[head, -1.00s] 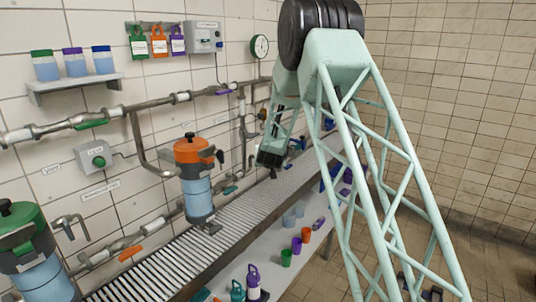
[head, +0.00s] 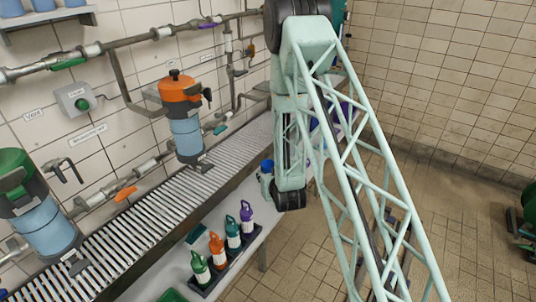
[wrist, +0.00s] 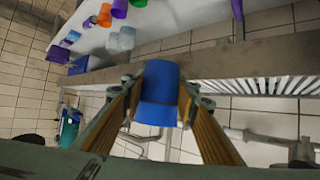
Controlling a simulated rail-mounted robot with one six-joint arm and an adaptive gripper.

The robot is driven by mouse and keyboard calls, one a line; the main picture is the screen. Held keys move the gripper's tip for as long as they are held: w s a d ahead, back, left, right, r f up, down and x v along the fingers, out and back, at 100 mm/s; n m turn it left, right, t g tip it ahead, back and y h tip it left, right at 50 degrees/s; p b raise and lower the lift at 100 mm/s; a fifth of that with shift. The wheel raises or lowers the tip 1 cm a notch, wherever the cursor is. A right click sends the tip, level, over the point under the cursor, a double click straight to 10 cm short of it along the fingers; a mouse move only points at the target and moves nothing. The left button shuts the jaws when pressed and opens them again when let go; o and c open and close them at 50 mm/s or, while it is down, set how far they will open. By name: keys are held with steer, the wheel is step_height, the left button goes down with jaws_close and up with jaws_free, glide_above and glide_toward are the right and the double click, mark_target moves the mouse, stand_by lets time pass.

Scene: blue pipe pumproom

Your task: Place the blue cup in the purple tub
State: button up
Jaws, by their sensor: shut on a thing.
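In the wrist view, the blue cup (wrist: 160,82) is between the two fingers of my gripper (wrist: 160,108), which is shut on it. The cup is held in the air. In the head view, a small blue part of the cup (head: 266,165) shows at my gripper (head: 267,178), beside the conveyor's edge; my arm hides much around it. In the wrist view, a purple container (wrist: 57,54) stands at the far end of the white shelf, apart from my gripper. It looks like the purple tub, but is small. In the head view, purple patches show behind my arm.
The roller conveyor (head: 150,222) runs along the tiled wall. A rack of several bottles (head: 232,235) stands on the lower shelf. In the wrist view, the shelf holds clear cups (wrist: 122,40), an orange cup (wrist: 104,15) and a blue container (wrist: 78,65). Floor at right is mostly clear.

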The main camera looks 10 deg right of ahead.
steer(key=shift+s+a+f, duration=0.2)
steer(key=shift+s, duration=0.4)
steer(key=shift+s+a+f, duration=0.15)
steer(key=shift+s+a, duration=0.1)
steer(key=shift+s, duration=0.35)
steer(key=shift+s+a+f, duration=0.2)
steer(key=shift+s, duration=0.4)
steer(key=shift+w+d, duration=0.1)
steer(key=shift+w, duration=0.1)
